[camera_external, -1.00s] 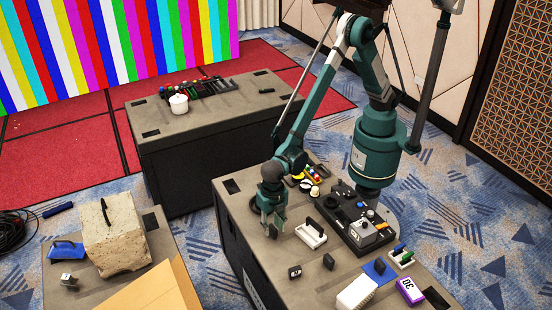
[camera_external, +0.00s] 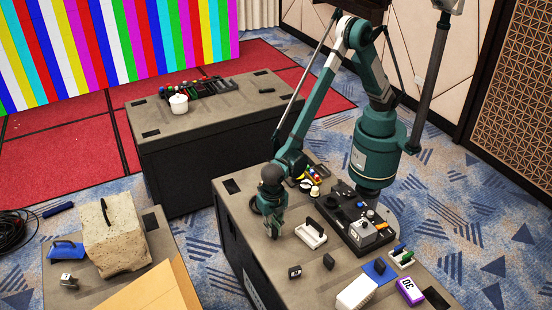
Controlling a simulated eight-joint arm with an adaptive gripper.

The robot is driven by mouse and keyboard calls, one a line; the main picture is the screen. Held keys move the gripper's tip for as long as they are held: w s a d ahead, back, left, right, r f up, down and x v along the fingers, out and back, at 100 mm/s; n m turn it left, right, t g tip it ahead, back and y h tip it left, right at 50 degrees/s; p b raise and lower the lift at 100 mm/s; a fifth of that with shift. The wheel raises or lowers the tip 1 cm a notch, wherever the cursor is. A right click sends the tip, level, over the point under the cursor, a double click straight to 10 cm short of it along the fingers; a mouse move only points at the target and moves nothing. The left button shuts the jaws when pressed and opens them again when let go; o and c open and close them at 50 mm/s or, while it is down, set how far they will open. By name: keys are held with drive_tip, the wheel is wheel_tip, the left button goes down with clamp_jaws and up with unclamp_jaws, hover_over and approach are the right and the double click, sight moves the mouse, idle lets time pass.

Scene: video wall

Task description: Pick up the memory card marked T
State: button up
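A small black block with a whitish mark (camera_external: 294,271) stands on the near case top (camera_external: 232,205). It may be a memory card, but I cannot read its mark. A second small dark block (camera_external: 328,261) stands just right of it, with no readable mark. My gripper (camera_external: 273,232) points down over the left part of the same case top, behind and to the left of both blocks and apart from them. Its fingers are too small and overlapped to tell if they are open. I see nothing held in it.
A black control panel (camera_external: 358,228), a white box (camera_external: 357,291), a blue pad (camera_external: 385,272) and a purple box (camera_external: 410,291) lie further right. The case's front-left area is clear.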

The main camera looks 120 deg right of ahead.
drive_tip(key=shift+r, duration=0.1)
wheel_tip(320, 180, up, 10)
drive_tip(key=shift+f+p, duration=0.1)
drive_tip(key=shift+p, duration=0.85)
